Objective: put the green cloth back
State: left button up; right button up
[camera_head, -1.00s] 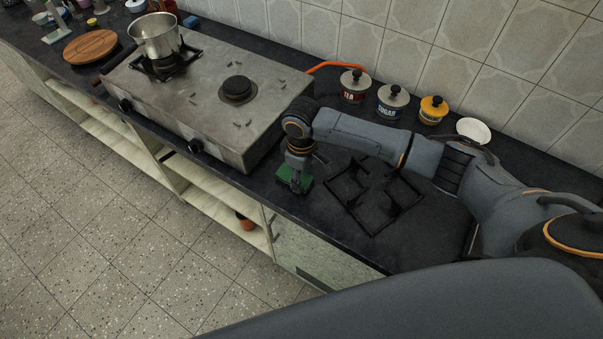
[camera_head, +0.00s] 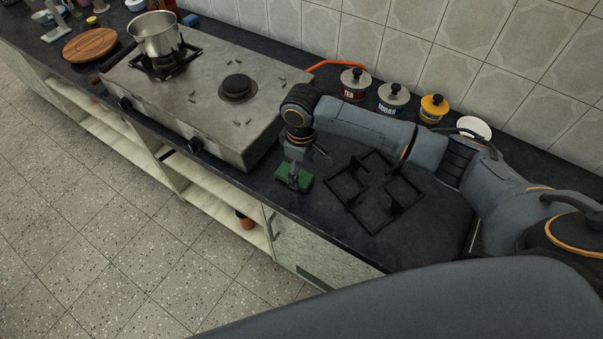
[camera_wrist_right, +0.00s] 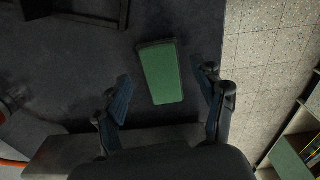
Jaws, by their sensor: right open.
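The green cloth (camera_head: 306,183) looks like a small folded block. It lies flat on the dark counter near its front edge, to the right of the stove. My right gripper (camera_head: 293,178) points down over it and hides part of it in the head view. In the right wrist view the whole upper face of the cloth (camera_wrist_right: 162,72) shows, with the open fingers (camera_wrist_right: 165,82) apart on either side and not touching it. My left gripper is not in view.
A black pan-support grate (camera_head: 372,192) lies on the counter right of the cloth. The steel stove (camera_head: 215,95) with a pot (camera_head: 155,36) stands to the left. Tins (camera_head: 392,98) line the wall. The counter's front edge drops to the floor close by.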

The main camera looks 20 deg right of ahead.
aim_at(301, 178)
notch_tip(301, 178, up, 9)
jog(key=shift+r+b, duration=0.15)
jog(key=shift+b, duration=0.15)
dwell(0.5)
